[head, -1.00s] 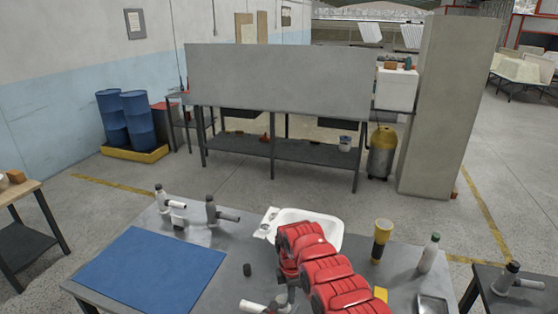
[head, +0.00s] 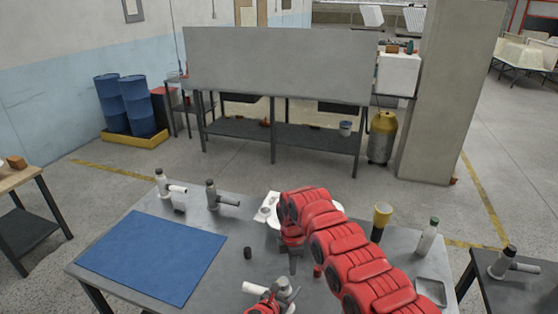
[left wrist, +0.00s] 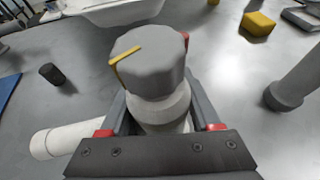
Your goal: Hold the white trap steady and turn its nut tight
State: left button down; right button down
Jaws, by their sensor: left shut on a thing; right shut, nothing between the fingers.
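The white trap stands near the front edge of the workbench, with its white side pipe (head: 254,288) pointing left. The faceted grey nut (left wrist: 150,62) on top carries a yellow mark in the left wrist view. My left gripper (head: 268,303) is shut on the trap's body (left wrist: 160,112) below the nut, one finger on each side. My right gripper (head: 293,266) is shut and empty, pointing down just above and behind the nut in the head view. It appears apart from the nut; the exact gap is unclear.
Two similar traps (head: 165,187) (head: 214,198) stand at the back left near a blue mat (head: 150,257). A small black cylinder (head: 248,252) is left of my right gripper. A yellow-topped torch (head: 381,220), a bottle (head: 427,237) and a grey tray (head: 432,291) are at right.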

aim_at(288, 282)
jog(key=shift+d+r, duration=0.1)
jog(key=shift+r, duration=0.15)
notch_tip(288, 282, down, 6)
jog(key=shift+s+d, duration=0.15)
dwell(0.8)
jog(key=shift+a, duration=0.85)
dwell(0.7)
jog(key=shift+d, duration=0.1)
jog(key=shift+d, duration=0.25)
notch_tip(288, 282, up, 6)
jog(key=shift+d, duration=0.15)
dwell(0.3)
